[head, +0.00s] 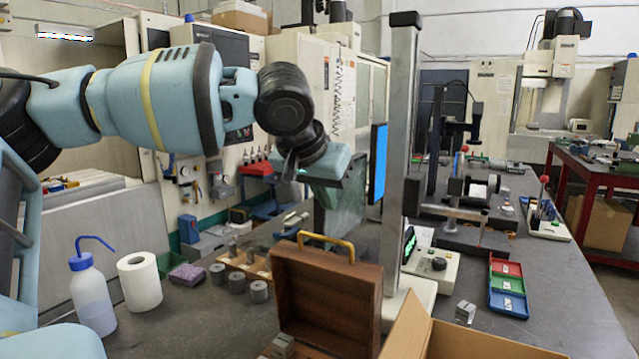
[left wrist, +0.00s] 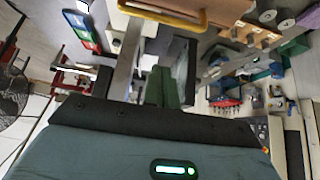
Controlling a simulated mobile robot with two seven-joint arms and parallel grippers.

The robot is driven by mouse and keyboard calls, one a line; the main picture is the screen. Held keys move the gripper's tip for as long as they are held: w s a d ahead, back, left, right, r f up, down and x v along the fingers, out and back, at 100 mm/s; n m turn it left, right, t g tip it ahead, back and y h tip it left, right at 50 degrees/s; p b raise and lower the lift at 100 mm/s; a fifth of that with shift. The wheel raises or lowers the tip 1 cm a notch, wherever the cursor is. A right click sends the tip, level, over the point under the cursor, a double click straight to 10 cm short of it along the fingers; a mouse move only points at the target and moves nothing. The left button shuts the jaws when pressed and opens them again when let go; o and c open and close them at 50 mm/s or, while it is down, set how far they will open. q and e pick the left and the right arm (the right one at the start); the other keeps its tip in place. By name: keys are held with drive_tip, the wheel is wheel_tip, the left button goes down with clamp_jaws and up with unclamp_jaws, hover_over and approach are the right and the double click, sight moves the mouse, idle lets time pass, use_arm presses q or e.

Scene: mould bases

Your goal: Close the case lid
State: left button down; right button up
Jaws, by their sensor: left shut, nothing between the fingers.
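The case lid (head: 325,300) is brown wood and stands raised, with a yellow handle (head: 327,238) along its top edge. The lower part of the case is mostly cut off by the bottom of the head view. My left gripper (head: 343,210) is above and behind the lid, shut and empty, apart from the handle. In the left wrist view the gripper's fingers (left wrist: 165,88) point toward the bench, and the yellow handle (left wrist: 168,16) shows at the top edge. My right gripper is not in view.
A grey post (head: 400,150) stands just right of the lid. An open cardboard box (head: 470,342) is at the front right. Left of the case are metal cylinders (head: 237,282), a paper roll (head: 140,283) and a wash bottle (head: 92,300). A tricolour tray (head: 508,288) lies right.

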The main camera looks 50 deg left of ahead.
sight(323, 252)
use_arm(q)
drive_tip(key=f, duration=0.3)
drive_tip(key=shift+s+d+f+p, duration=0.1)
drive_tip(key=shift+s+f+p, duration=0.1)
drive_tip(key=shift+s+p, duration=0.15)
drive_tip(key=shift+s+d+f, duration=0.15)
drive_tip(key=shift+s+f, duration=0.05)
drive_tip(key=shift+s, duration=0.3)
drive_tip(key=shift+f, duration=0.15)
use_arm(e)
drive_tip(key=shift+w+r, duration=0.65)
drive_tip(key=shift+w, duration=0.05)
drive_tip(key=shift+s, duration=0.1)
